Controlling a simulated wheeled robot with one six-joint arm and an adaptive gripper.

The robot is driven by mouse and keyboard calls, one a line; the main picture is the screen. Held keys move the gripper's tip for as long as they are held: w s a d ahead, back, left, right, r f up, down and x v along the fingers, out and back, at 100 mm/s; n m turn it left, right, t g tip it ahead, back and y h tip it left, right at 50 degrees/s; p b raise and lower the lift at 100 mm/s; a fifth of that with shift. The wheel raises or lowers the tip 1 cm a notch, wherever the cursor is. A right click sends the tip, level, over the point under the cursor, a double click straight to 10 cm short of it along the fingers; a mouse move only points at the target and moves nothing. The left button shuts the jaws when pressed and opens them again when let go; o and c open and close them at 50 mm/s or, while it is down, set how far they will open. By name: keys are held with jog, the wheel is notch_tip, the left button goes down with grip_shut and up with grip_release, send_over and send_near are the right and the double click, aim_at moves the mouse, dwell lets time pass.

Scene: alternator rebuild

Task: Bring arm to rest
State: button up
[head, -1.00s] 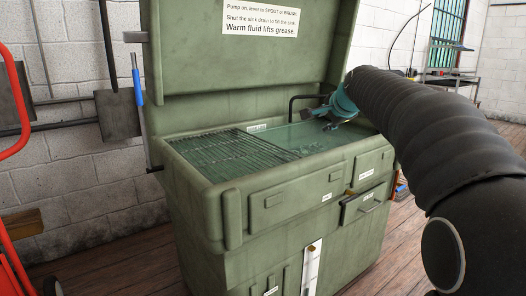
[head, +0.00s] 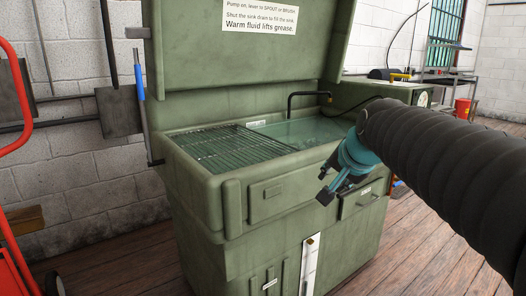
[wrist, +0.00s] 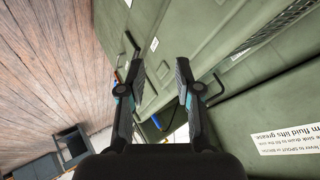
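My arm (head: 440,160) comes in from the right in the head view, inside a dark ribbed sleeve. My gripper (head: 328,192) hangs in front of the right part of the green parts washer (head: 240,205), near its front edge. In the wrist view my gripper (wrist: 160,75) has its two fingers well apart, with nothing held between them. The green washer panels (wrist: 225,50) lie beyond the fingers there.
The washer's sink holds a grate (head: 225,147) and clear fluid (head: 320,130), with a black spout (head: 290,105) behind. A red frame (head: 22,100) stands at the left. Wooden floor (head: 420,250) lies open at the right.

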jog(key=s+f+n+g, duration=0.1)
jog(key=s+f+n, duration=0.2)
jog(key=s+f, duration=0.6)
jog(key=s+f+n+g+h+b, duration=0.1)
jog(key=s+f+n, duration=0.3)
jog(key=s+f, duration=0.5)
jog(key=s+g, duration=0.1)
jog(key=s, duration=0.4)
jog(key=shift+s+d+f, duration=0.2)
jog(key=shift+d+f, duration=0.05)
jog(key=shift+f, duration=0.05)
dwell(5.0)
